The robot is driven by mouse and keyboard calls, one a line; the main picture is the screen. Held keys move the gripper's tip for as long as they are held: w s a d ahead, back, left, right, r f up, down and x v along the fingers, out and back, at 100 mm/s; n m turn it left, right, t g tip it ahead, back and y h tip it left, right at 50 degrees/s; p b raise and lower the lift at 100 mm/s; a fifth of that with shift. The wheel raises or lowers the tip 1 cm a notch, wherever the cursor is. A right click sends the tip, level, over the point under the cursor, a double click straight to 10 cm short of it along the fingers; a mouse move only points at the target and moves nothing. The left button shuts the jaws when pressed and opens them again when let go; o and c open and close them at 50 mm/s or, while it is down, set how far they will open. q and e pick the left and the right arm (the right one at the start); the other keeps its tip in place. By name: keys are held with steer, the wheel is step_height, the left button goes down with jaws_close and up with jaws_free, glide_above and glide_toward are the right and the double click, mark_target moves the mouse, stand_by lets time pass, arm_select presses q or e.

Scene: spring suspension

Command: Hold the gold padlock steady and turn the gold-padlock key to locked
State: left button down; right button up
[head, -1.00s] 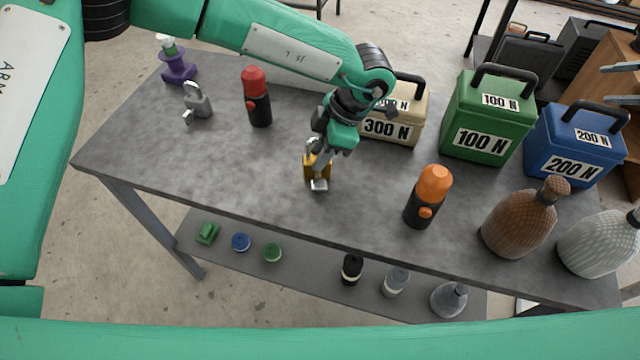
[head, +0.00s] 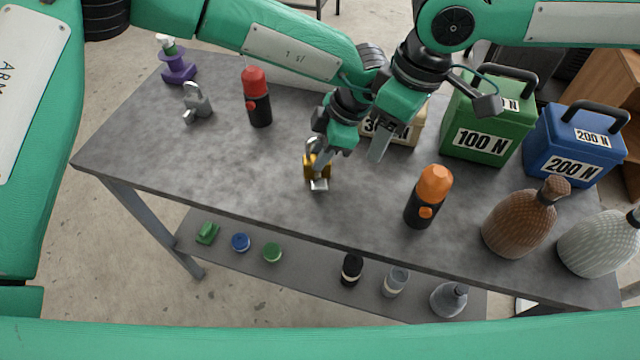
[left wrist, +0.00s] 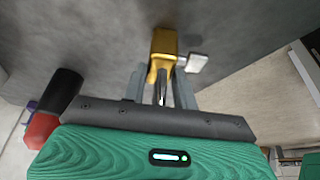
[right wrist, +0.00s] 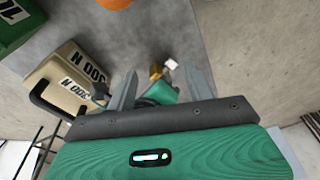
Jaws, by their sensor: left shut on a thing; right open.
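The gold padlock (head: 314,168) stands near the middle of the grey table, its shackle toward my left gripper (head: 320,150). In the left wrist view the gold padlock (left wrist: 163,44) is between the fingers of my left gripper (left wrist: 160,82), which is shut on it. The silver gold-padlock key (head: 319,185) sticks out from the padlock's near side; it also shows in the left wrist view (left wrist: 195,63). My right gripper (head: 378,150) is open and empty, to the right of the padlock. In the right wrist view the key (right wrist: 171,64) lies between and beyond its fingers.
A grey padlock (head: 198,102) with a key and a red-topped black canister (head: 257,98) stand to the left. An orange-topped canister (head: 430,196) stands to the right. A cream 300 N box (head: 402,132) is behind my right gripper. The front-left tabletop is clear.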

step_height(320, 180, down, 4)
steer(key=s+a+f+n+h, duration=0.1)
steer(key=s+a+n+h, duration=0.15)
steer(key=n, duration=0.45)
steer(key=n+t+y, duration=0.1)
steer(key=n+t, duration=0.3)
steer(key=n, duration=1.5)
glide_toward(319, 189)
steer(key=x, duration=0.7)
steer(key=shift+f, duration=0.35)
steer(key=shift+c, duration=0.4)
steer(key=c, duration=0.9)
